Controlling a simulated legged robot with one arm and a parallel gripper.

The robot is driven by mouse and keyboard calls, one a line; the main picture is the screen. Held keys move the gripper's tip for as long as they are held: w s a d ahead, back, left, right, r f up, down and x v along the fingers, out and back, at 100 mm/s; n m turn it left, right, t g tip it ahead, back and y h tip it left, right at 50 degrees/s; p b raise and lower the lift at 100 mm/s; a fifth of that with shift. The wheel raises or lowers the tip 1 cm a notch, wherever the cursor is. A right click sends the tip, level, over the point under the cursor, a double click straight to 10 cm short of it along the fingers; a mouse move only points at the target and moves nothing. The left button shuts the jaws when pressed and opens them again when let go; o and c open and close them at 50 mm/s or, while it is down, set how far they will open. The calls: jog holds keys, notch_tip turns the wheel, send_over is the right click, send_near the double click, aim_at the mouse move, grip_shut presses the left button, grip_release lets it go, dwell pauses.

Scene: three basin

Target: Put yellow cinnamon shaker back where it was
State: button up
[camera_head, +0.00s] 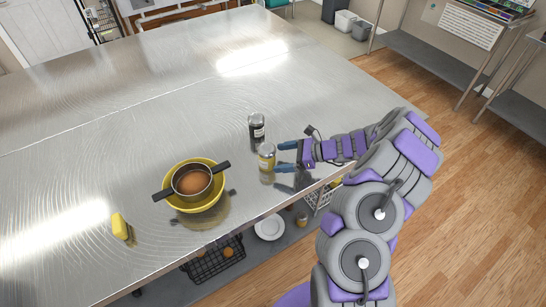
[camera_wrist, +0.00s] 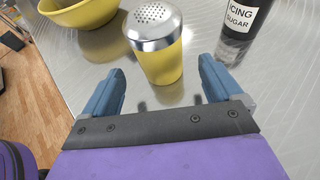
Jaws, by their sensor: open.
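The yellow cinnamon shaker (camera_head: 266,158) stands upright on the steel table (camera_head: 110,110). It has a silver perforated lid. In the wrist view the shaker (camera_wrist: 158,55) is just beyond the fingertips, roughly midway between them. My gripper (camera_head: 286,157) comes from the right, with its two blue fingers apart and pointing at the shaker. The wrist view shows my gripper (camera_wrist: 165,85) empty between the fingers. I cannot tell whether a finger touches the shaker.
A dark icing sugar shaker (camera_head: 257,128) stands just behind the yellow one. A yellow bowl (camera_head: 208,202) holding a pot (camera_head: 193,182) is to the left. A yellow object (camera_head: 120,226) lies further left. A wire basket (camera_head: 216,262) and white plate (camera_head: 270,227) sit on the lower shelf. The far table is clear.

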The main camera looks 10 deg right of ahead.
jog(key=p+v, duration=0.1)
jog(key=v, duration=0.5)
jog(key=shift+s+d, duration=0.1)
jog(key=shift+d, duration=0.3)
jog(key=shift+a+r, duration=0.15)
jog(key=shift+r, duration=0.2)
jog(key=s+a+r+n+g+h, duration=0.1)
jog(key=s+a+r+n+g, duration=0.2)
jog(key=s+a+r+n, duration=0.25)
jog(key=s+a+r+n+g, duration=0.3)
jog(key=a+r+n, duration=0.2)
jog(key=a+r, duration=0.3)
jog(key=s+a+r+n+g+h, duration=0.25)
jog(key=s+a+n+h, duration=0.2)
jog(key=s, duration=0.65)
jog(key=s+d+r+n+h, duration=0.1)
jog(key=s+d+n+h, duration=0.2)
jog(key=s, duration=0.6)
jog(key=s+d+r+n+t+h, duration=0.1)
jog(key=s+d+n+h, duration=0.3)
jog(key=s, duration=0.5)
jog(key=shift+s+d+n, duration=0.25)
jog(key=shift+d+n, duration=0.05)
jog(key=shift+r+t, duration=0.1)
jog(key=shift+t, duration=0.15)
